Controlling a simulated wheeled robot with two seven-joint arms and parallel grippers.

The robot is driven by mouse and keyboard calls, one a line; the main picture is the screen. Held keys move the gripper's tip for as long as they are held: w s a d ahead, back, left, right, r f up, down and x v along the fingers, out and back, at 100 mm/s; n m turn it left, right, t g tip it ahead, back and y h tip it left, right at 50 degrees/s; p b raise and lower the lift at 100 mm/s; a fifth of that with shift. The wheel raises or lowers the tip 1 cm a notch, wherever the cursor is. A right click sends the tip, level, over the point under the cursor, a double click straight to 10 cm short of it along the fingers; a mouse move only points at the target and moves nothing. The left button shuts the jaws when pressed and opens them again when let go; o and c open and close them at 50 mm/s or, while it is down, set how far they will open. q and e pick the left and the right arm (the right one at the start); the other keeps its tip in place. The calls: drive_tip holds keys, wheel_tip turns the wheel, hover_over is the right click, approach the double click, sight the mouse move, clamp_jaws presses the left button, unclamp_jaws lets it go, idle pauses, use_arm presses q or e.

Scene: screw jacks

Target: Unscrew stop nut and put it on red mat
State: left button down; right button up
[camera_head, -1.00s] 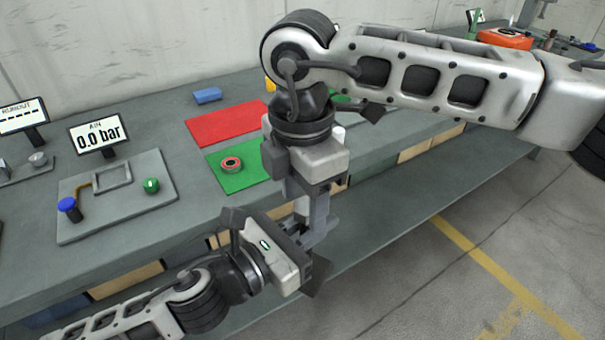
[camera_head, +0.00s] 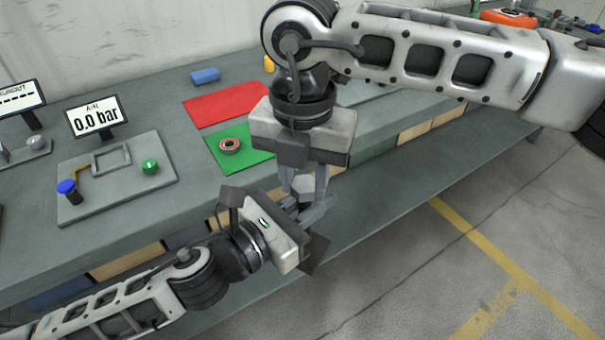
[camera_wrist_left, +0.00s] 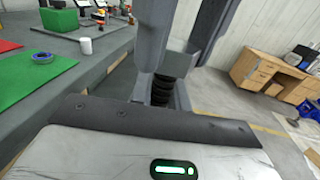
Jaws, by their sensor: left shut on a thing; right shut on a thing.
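My left gripper (camera_head: 312,212) points sideways in front of the bench, shut on a part with a dark threaded screw (camera_wrist_left: 163,90), seen between its fingers in the left wrist view. A light grey faceted piece (camera_head: 303,187), seemingly the stop nut, sits above that screw; it also shows in the left wrist view (camera_wrist_left: 180,58). My right gripper (camera_head: 304,183) comes from above, its fingers shut on the grey piece. The fingers hide much of both parts. The red mat (camera_head: 225,103) lies bare on the bench, as far as it shows.
A green mat (camera_head: 258,166) in front of the red one carries a ring (camera_head: 229,145). A blue block (camera_head: 205,75) lies behind the mats. The held parts hang over the aisle.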

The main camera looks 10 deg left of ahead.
drive_tip(key=n, duration=0.5)
drive_tip(key=shift+w+r, duration=0.1)
drive_tip(key=n, duration=0.7)
drive_tip(key=shift+n, duration=0.3)
drive_tip(key=n, duration=0.7)
drive_tip(key=shift+w+d, duration=0.1)
drive_tip(key=shift+w, duration=0.05)
drive_tip(key=n, duration=0.7)
drive_tip(key=shift+w+n, duration=0.15)
drive_tip(key=shift+n, duration=0.15)
drive_tip(key=n, duration=0.7)
drive_tip(key=shift+w+r, duration=0.1)
drive_tip(key=n, duration=1)
drive_tip(key=shift+a, duration=0.25)
drive_tip(key=n, duration=0.7)
